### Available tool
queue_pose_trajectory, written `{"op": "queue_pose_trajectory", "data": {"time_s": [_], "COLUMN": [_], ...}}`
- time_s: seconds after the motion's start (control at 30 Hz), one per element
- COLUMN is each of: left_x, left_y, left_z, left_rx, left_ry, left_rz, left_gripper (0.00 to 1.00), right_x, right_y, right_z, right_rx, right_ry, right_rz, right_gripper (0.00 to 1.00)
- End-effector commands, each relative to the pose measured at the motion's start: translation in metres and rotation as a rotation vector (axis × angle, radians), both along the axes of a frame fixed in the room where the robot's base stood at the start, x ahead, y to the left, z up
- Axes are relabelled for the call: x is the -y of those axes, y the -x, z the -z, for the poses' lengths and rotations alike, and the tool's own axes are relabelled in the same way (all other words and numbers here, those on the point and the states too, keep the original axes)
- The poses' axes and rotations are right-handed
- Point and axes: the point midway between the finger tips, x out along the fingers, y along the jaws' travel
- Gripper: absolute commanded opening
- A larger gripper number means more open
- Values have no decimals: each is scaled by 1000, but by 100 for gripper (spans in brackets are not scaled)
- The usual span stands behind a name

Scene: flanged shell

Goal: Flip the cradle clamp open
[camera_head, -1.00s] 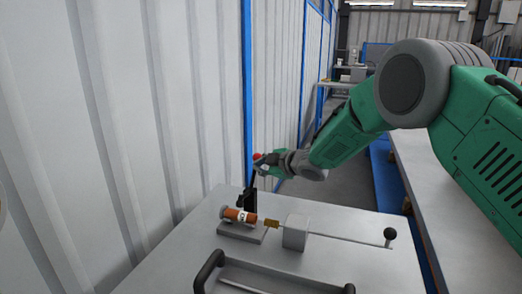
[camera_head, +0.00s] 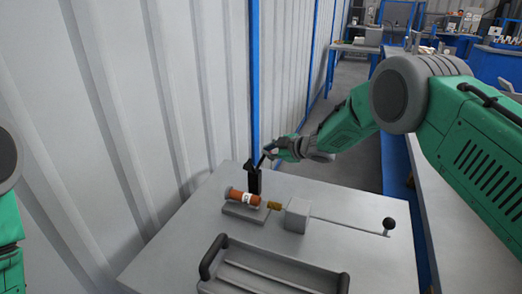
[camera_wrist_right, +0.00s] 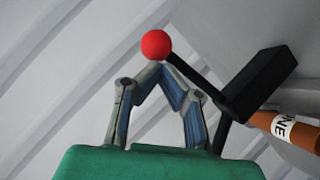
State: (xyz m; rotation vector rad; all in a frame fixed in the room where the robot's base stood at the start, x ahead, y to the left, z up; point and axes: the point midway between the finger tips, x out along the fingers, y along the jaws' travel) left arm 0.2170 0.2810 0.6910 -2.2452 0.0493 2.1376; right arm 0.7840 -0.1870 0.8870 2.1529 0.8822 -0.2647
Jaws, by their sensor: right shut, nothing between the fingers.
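The cradle clamp (camera_head: 254,180) is a black block with a thin lever at the far left corner of the grey table. In the right wrist view the clamp body (camera_wrist_right: 262,82) is at the right, and its lever slants up left to a red ball knob (camera_wrist_right: 156,44). My right gripper (camera_head: 268,153) is by the lever's top, shut and empty. In the wrist view its fingertips (camera_wrist_right: 157,70) meet just below the ball; I cannot tell whether they touch it. An orange shell (camera_head: 240,197) with a white label lies in the cradle beside the clamp. My left gripper is out of view.
A brass-coloured piece (camera_head: 274,206) and a grey block (camera_head: 298,215) with a black-knobbed rod (camera_head: 389,223) stand right of the shell. A grey tray (camera_head: 275,275) with black handles is in front. A corrugated wall (camera_head: 160,110) rises close on the left.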

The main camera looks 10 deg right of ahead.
Motion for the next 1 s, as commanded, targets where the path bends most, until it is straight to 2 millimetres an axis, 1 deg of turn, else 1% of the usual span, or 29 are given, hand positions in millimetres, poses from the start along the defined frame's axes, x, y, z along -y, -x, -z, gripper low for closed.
{"op": "queue_pose_trajectory", "data": {"time_s": [0.03,0.2,0.77,0.87,0.97,1.0], "left_x": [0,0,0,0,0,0], "left_y": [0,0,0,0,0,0], "left_z": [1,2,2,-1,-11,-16], "left_rx": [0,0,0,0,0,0], "left_ry": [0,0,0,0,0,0], "left_rz": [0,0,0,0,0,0], "left_gripper": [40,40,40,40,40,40], "right_x": [0,0,1,0,-2,-3], "right_y": [1,1,2,2,3,3], "right_z": [4,8,15,11,-2,-11], "right_rx": [-3,-6,-16,-16,-14,-11], "right_ry": [0,1,4,5,4,3], "right_rz": [-1,-1,0,1,0,-1], "right_gripper": [0,0,0,0,0,0]}}
